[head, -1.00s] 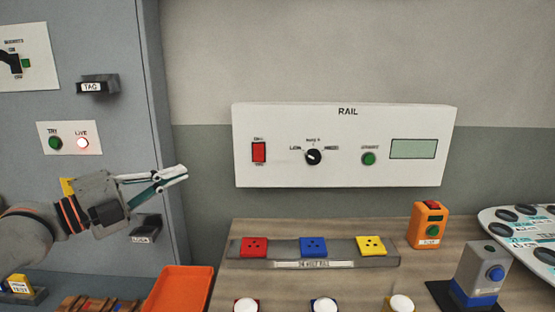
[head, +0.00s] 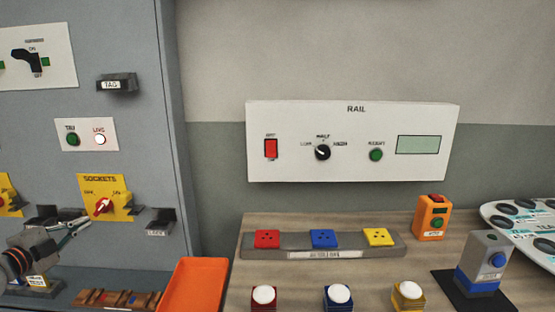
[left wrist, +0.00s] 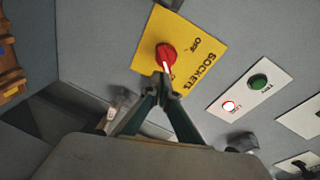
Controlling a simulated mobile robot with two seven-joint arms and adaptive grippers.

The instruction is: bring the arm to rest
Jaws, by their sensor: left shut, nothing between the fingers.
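My left gripper (head: 76,226) is at the lower left of the head view, shut and empty, in front of the grey cabinet (head: 130,40). In the left wrist view its fingertips (left wrist: 163,92) meet below the red rotary handle (left wrist: 166,54) of the yellow SOCKETS plate (left wrist: 190,35). Whether they touch the handle cannot be told. In the head view the yellow plate (head: 118,184) and its red handle (head: 103,205) show above and right of the gripper. My right gripper is not in view.
An orange tray (head: 195,285) stands below right of the gripper, beside a brown rack (head: 115,299). A LOCK holder (head: 160,221) juts from the cabinet. The wooden bench (head: 300,268) holds coloured sockets, round buttons and small devices. The white RAIL panel (head: 350,165) hangs on the wall.

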